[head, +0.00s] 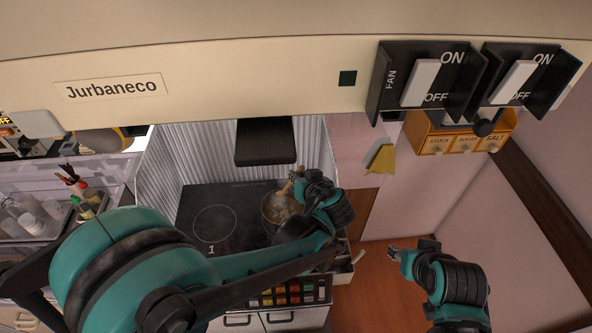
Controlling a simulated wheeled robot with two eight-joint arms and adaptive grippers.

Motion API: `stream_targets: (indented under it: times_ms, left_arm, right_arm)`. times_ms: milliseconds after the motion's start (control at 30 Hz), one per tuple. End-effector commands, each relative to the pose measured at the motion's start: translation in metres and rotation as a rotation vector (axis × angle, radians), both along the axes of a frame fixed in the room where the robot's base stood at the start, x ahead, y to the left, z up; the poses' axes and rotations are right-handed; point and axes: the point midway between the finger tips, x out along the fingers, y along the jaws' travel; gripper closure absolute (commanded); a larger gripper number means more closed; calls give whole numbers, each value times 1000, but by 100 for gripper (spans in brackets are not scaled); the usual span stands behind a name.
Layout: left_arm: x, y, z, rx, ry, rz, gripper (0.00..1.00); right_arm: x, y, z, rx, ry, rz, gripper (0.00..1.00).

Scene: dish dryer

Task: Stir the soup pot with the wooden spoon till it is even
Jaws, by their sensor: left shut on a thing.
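The soup pot (270,213) stands on the right side of the dark cooktop and is partly hidden by my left arm. My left gripper (299,175) is above the pot's right rim. It is shut on the wooden spoon (288,186), whose pale shaft slants down towards the pot. I cannot make out the spoon's lower end or the contents clearly. My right gripper (393,250) is away to the right over the wooden floor, apart from the pot. It is small in view, and I cannot tell how its fingers stand.
The cooktop (213,247) is bare on its left. A corrugated metal screen (200,150) surrounds its back and sides. A range hood (250,80) with FAN switches crosses the top. A tray of jars (30,225) stands at left. An orange spice shelf (465,135) hangs at right.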

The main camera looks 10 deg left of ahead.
Motion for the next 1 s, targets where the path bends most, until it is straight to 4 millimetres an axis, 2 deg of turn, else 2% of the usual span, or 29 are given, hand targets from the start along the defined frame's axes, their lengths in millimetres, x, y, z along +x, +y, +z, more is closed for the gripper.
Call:
stream_targets:
  times_ms: [1000]
  left_arm:
    - [0,0,-106,0,-1,0,100]
  right_arm:
    - [0,0,-85,0,0,0,60]
